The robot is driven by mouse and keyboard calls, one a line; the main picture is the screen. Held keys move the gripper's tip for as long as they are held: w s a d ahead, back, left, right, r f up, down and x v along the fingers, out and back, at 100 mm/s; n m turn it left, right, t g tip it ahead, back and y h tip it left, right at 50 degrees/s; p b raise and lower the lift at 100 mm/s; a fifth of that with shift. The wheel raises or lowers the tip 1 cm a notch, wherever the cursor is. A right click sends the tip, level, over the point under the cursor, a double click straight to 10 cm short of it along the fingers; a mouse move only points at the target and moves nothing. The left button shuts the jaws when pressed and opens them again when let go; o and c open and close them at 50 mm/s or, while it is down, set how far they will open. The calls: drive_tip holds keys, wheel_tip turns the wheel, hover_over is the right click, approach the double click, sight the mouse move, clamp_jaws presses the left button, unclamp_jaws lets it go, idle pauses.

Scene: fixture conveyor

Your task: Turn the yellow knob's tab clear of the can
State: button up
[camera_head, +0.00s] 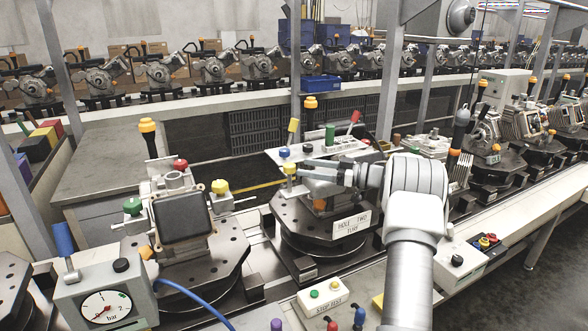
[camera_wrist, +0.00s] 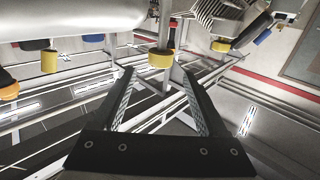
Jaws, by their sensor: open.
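A small yellow knob (camera_head: 290,169) stands at the tip of my gripper (camera_head: 304,171) in the head view, above the middle fixture. My gripper points left and is open. In the wrist view a yellow knob (camera_wrist: 161,59) shows just beyond and between the open fingertips (camera_wrist: 157,74), with no clear contact. Another yellow knob (camera_head: 220,186) sits on the left fixture, beside a dark square-faced housing (camera_head: 182,215). I cannot make out the knob's tab or tell which part is the can. My gripper and arm hide part of the middle fixture.
The middle fixture's dark plate (camera_head: 290,210) carries a white label (camera_head: 351,225). A pressure gauge box (camera_head: 105,306) stands at the front left. A white panel (camera_head: 330,147) with coloured handles lies behind my gripper. More fixtures (camera_head: 490,150) line the conveyor at right.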

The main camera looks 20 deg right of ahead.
drive_tip(key=b+v, duration=0.1)
drive_tip(key=v, duration=1)
